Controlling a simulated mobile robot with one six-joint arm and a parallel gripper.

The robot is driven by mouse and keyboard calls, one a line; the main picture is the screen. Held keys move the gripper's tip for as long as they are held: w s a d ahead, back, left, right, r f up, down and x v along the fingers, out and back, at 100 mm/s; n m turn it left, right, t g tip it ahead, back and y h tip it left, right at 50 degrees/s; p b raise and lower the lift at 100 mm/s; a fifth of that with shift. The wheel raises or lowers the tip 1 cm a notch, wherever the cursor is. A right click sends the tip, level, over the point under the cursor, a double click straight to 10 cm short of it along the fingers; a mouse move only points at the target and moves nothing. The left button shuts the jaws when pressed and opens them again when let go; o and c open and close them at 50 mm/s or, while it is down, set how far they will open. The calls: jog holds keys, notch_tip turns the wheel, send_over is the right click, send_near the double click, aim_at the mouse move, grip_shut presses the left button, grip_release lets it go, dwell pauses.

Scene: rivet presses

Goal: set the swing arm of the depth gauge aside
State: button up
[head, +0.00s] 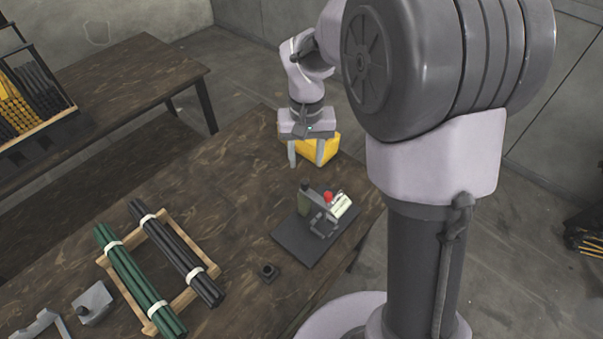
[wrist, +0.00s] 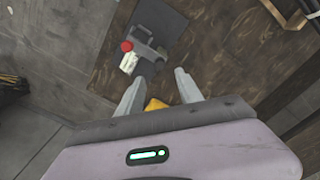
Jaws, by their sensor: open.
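A small press-like device (head: 318,208), which I take to be the one with the depth gauge, stands on a dark base plate (head: 297,243) near the table's right edge. It has an olive-green upright, a grey bracket, a red knob (head: 328,196) and a pale cylinder (head: 341,205). I cannot tell which part is the swing arm. My gripper (head: 306,163) is open and empty, pointing down behind and above the device. In the wrist view, the open fingers (wrist: 160,74) frame the space below the device (wrist: 150,43), apart from it.
A yellow object (head: 325,149) sits behind my gripper. A wooden frame (head: 184,300) carries green rods (head: 138,278) and black rods (head: 176,252). Bare tabletop (head: 222,190) lies left of the device.

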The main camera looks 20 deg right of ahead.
aim_at(305, 182)
notch_tip(305, 182, down, 9)
jog(key=b, duration=0.3)
jog(key=shift+r, duration=0.1)
grip_shut()
dwell(1.1)
